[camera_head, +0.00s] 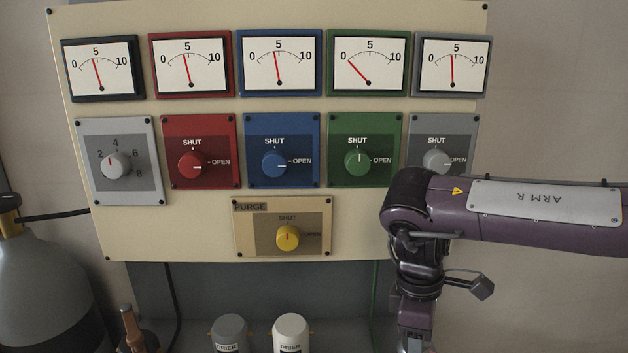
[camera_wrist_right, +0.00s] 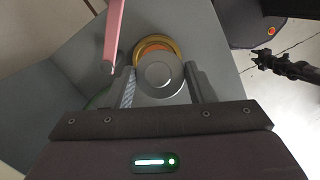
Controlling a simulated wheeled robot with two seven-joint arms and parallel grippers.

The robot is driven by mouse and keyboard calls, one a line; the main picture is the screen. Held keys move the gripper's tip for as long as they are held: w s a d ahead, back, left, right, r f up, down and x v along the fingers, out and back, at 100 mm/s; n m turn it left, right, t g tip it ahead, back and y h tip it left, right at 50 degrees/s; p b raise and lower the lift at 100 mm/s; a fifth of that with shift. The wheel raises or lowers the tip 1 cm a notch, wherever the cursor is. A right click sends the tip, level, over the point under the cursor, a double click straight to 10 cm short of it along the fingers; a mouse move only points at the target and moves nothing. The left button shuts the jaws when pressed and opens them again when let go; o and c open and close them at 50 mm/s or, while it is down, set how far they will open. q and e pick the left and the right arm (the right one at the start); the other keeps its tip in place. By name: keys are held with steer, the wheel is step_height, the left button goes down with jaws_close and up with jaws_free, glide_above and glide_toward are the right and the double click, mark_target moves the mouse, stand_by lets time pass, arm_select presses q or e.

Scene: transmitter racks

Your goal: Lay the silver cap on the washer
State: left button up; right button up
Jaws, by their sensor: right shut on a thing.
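The silver cap (camera_wrist_right: 160,74) is a round grey disc with a ring line on its top, seen in the right wrist view. My right gripper (camera_wrist_right: 161,86) is shut on it, with one finger at each side. Just beyond the cap, and partly hidden by it, is a round thing with a gold rim and orange inside (camera_wrist_right: 157,44), which looks like the washer. I cannot tell whether the cap touches it. In the head view my right arm reaches down at the right, its gripper below the frame. My left gripper is in neither view.
A pink bar (camera_wrist_right: 114,35) stands close left of the cap. In the head view, a grey drier (camera_head: 231,332) and a white drier (camera_head: 291,332) stand below the panel (camera_head: 180,235) of gauges and knobs. A gas cylinder (camera_head: 40,290) is at far left.

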steer(key=s+d+f+m+y, duration=0.1)
steer(key=f+m, duration=0.5)
steer(key=m, duration=0.7)
steer(key=shift+s+d+f+g, duration=0.15)
steer(key=shift+s+d+g, duration=0.3)
steer(key=shift+s, duration=0.55)
